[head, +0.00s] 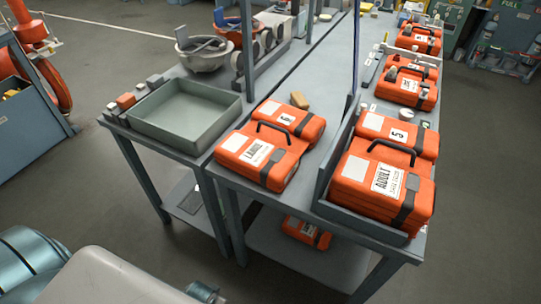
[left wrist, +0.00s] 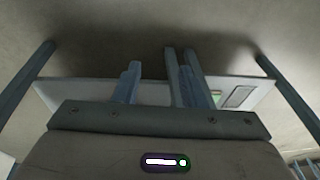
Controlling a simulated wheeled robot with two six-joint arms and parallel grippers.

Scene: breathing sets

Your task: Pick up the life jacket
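Orange life jacket packs with black handles and white labels lie on the tables in the head view. One (head: 290,154) lies on the bare tabletop in the middle. A stacked one marked ADULT (head: 350,168) sits in a grey tray at the right. Others (head: 407,88) lie farther back, and one (head: 305,232) is on the lower shelf. My left gripper (left wrist: 160,80) shows in the left wrist view, its fingers apart with nothing seen between them. No life jacket shows there. My right gripper is not in view.
A grey-green open bin (head: 187,138) stands on the left table (head: 160,145), with small blocks beside it. A bowl (head: 203,50) and a vertical post (head: 356,50) are behind. Table legs and a pale shelf (left wrist: 85,93) show beyond my left gripper.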

